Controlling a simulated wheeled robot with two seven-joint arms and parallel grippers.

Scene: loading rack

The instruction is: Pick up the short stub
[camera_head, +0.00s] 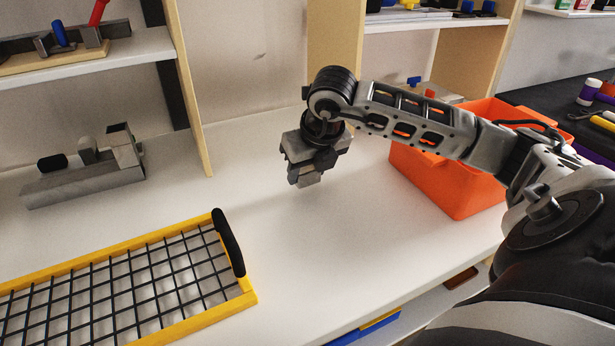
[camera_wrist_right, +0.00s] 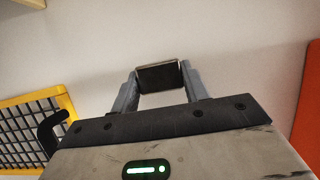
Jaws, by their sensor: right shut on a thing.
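The short stub (camera_wrist_right: 158,76) is a small dark block with a pale edge, held between the two fingers of my right gripper (camera_wrist_right: 160,88) in the right wrist view. In the head view my right gripper (camera_head: 305,178) points down near the middle of the white table, shut on the stub. The gripper mostly hides the stub there. I cannot tell for sure whether the stub touches the table. My left gripper is not in view.
A yellow-framed black wire rack (camera_head: 250,298) lies at the front left. A grey metal fixture (camera_head: 85,185) stands at the back left. An orange bin (camera_head: 430,178) stands right of my gripper, beneath my right arm. The table between rack and bin is clear.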

